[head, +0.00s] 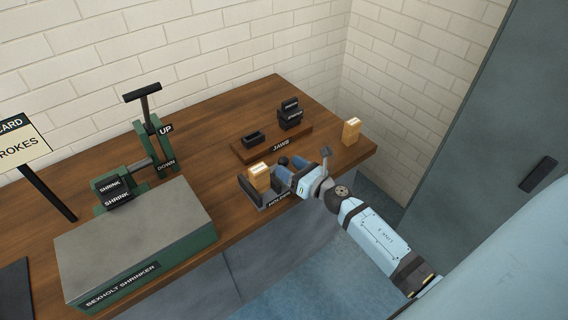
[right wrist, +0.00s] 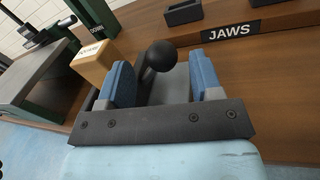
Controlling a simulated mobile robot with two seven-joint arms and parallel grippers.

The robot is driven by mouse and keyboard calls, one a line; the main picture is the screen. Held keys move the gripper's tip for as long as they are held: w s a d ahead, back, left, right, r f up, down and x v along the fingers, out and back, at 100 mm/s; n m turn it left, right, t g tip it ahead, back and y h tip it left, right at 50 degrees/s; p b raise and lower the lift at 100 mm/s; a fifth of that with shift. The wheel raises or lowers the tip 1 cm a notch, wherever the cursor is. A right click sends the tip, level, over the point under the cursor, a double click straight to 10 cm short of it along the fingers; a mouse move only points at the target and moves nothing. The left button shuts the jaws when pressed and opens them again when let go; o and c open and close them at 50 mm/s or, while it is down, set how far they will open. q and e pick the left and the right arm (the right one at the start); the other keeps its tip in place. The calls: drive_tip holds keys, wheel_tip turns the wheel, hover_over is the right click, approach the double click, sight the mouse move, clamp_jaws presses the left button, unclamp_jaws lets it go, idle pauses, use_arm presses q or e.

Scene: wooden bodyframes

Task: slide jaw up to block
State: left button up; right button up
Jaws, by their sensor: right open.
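A wooden block (head: 260,177) with a pale label stands upright in the dark holder (head: 247,190) near the table's front edge. In the right wrist view the block (right wrist: 93,62) is left of my fingers. A black ball knob (right wrist: 160,55) on a dark stem, apparently the sliding jaw's handle, stands between my blue fingers; the knob also shows in the head view (head: 283,161). My right gripper (right wrist: 161,66) is open around the knob, with gaps visible on both sides. The jaw face is mostly hidden by my fingers. My left gripper is not in view.
A wooden board marked JAWS (head: 270,147) holds several black jaws behind the holder. A second wooden block (head: 351,131) stands at the table's right corner. The green shrinker (head: 135,240) with an upright lever (head: 142,95) fills the left. Bare table lies between them.

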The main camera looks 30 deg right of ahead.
drive_tip(key=b+v, duration=0.2)
drive_tip(key=v, duration=0.9)
drive_tip(key=shift+w, duration=0.1)
